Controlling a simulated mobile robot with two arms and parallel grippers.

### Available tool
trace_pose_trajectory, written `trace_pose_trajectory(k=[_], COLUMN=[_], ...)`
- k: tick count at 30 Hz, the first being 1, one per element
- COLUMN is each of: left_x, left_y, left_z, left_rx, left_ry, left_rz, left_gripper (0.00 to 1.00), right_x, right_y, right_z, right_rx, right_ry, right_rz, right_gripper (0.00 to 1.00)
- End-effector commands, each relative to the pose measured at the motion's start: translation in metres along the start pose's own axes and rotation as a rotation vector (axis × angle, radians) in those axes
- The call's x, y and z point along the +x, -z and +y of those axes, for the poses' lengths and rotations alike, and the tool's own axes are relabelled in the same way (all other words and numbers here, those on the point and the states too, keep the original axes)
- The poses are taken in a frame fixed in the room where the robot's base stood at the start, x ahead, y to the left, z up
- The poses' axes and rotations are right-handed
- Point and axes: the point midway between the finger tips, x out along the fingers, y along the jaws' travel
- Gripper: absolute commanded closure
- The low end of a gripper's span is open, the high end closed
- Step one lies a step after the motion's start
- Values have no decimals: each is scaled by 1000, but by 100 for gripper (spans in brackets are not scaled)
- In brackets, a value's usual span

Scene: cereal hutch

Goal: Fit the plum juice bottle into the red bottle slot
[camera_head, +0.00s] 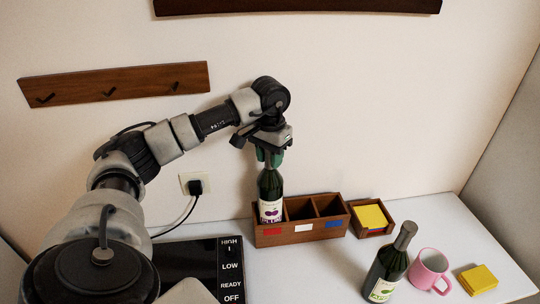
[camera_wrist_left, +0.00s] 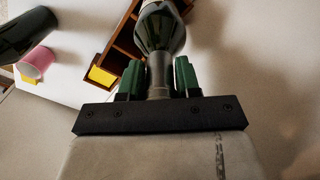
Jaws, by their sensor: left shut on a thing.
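The plum juice bottle (camera_head: 270,188), dark green with a purple-fruit label, stands upright at the left compartment of the wooden bottle rack (camera_head: 301,237). This compartment carries the red marker (camera_head: 272,231) on its front. The bottle's label shows mostly above the rack's front wall; how deep its base sits is hidden. My left gripper (camera_head: 270,157) points down and is shut on the bottle's neck. In the left wrist view the green fingers (camera_wrist_left: 159,78) flank the neck of the bottle (camera_wrist_left: 160,28). My right gripper is not in view.
The middle compartment has a white marker (camera_head: 303,228), the right one a blue marker (camera_head: 334,224); both look empty. A second bottle (camera_head: 388,268), a pink mug (camera_head: 428,270) and yellow notes (camera_head: 478,279) stand at right. A small yellow-note box (camera_head: 371,217) adjoins the rack.

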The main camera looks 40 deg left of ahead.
Motion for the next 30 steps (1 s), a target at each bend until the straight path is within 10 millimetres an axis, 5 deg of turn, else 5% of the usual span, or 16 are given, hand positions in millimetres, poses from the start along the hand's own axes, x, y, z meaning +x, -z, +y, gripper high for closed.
trace_pose_trajectory(k=[30], left_x=[24], left_y=[0], left_z=[0], left_rx=[-1], left_ry=[0], left_rz=[4], left_gripper=[100], right_x=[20], right_y=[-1], right_z=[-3], right_rx=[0], right_ry=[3], right_rz=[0], right_gripper=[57])
